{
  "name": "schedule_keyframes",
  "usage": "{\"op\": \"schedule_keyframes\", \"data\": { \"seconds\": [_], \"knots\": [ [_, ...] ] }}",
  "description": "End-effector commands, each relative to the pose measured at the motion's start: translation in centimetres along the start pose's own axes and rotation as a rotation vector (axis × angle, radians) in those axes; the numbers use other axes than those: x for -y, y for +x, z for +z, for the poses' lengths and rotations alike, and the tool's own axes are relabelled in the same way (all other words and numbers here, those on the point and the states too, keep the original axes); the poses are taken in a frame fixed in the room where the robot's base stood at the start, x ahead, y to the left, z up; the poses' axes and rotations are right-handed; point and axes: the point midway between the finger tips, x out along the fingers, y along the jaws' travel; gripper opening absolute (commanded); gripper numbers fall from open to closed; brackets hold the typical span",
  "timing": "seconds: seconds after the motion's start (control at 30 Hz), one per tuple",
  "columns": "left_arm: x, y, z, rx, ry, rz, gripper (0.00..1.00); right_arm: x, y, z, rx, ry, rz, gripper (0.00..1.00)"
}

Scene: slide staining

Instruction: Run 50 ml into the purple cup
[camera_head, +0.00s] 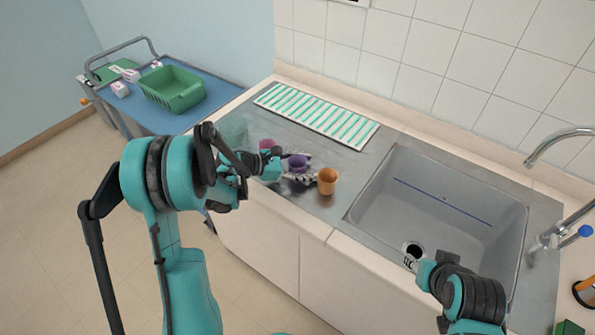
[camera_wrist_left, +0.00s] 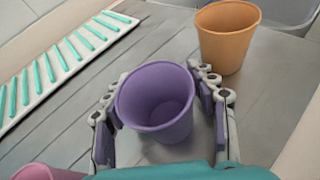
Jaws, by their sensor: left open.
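The purple cup (camera_head: 297,161) stands upright on the steel counter between a pink cup (camera_head: 266,145) and an orange cup (camera_head: 327,178). In the left wrist view the purple cup (camera_wrist_left: 155,100) looks empty inside. My left gripper (camera_head: 300,174) is open, with one finger on each side of the purple cup; I cannot tell if they touch it. The tap (camera_head: 556,150) with a blue handle (camera_head: 585,231) stands at the right of the sink. My right gripper (camera_head: 412,262) is over the near side of the sink, by the drain; its jaws are too small to read.
The grey sink (camera_head: 455,185) has a blue line on its far wall. A white rack with green stripes (camera_head: 318,115) lies behind the cups. The orange cup (camera_wrist_left: 227,38) is close to my left gripper's finger. A blue trolley (camera_head: 212,92) holds a green basket (camera_head: 172,88).

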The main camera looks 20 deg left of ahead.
Motion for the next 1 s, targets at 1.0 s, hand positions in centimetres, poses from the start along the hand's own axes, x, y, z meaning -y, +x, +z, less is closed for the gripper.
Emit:
{"op": "schedule_keyframes", "data": {
  "seconds": [1.0],
  "knots": [
    [-0.2,-0.4,2.8,0.001,0.0,0.0,0.28,0.0,-1.0,-0.7,0.0,0.0,0.0,0.4]
  ]
}}
